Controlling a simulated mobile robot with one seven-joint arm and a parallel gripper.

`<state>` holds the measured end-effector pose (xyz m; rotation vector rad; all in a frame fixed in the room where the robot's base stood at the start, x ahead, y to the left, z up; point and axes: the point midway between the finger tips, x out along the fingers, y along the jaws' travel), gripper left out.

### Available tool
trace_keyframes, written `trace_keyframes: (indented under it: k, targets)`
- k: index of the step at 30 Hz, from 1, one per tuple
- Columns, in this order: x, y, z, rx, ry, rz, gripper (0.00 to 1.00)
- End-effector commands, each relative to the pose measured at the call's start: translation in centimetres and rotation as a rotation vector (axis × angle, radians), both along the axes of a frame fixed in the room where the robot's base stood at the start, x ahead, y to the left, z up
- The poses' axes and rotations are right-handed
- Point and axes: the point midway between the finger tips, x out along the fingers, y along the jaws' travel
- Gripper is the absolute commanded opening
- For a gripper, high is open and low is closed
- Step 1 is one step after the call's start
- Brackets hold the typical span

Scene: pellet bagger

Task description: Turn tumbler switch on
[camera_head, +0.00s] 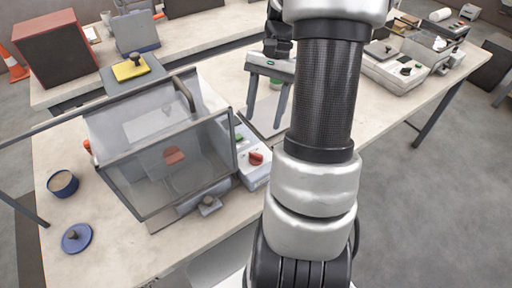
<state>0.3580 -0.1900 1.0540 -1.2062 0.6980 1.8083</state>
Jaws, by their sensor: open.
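A machine with a clear, grey-framed cover (150,185) stands on the near table. At its right side is a pale control box (254,178) with a red knob (256,158) and a small green part (239,138). A small grey knob or latch (208,203) sits at the cover's lower front edge. I cannot tell which of these is the tumbler switch, or its position.
A blue-rimmed cup (62,183) and a blue lid (76,238) lie at the table's left. A yellow-topped box (130,69) is behind the cover. A white device (393,70) stands at the right. My arm hides the table's middle.

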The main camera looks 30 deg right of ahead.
Motion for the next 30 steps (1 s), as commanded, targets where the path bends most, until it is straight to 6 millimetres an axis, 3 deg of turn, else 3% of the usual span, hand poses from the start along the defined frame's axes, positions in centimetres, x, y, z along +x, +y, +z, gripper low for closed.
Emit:
trace_keyframes:
  k: [9, 15, 28, 30]
  targets:
    - [-1.3, 2.4, -6.5, 0.001, 0.001, 0.001, 0.52]
    - [-1.9, 3.3, -9.0, 0.001, 0.001, 0.001, 0.52]
    - [-2.1, 3.6, -10.0, 0.000, -0.001, 0.002, 0.52]
    - [-2.1, 3.6, -10.0, 0.000, -0.001, 0.002, 0.41]
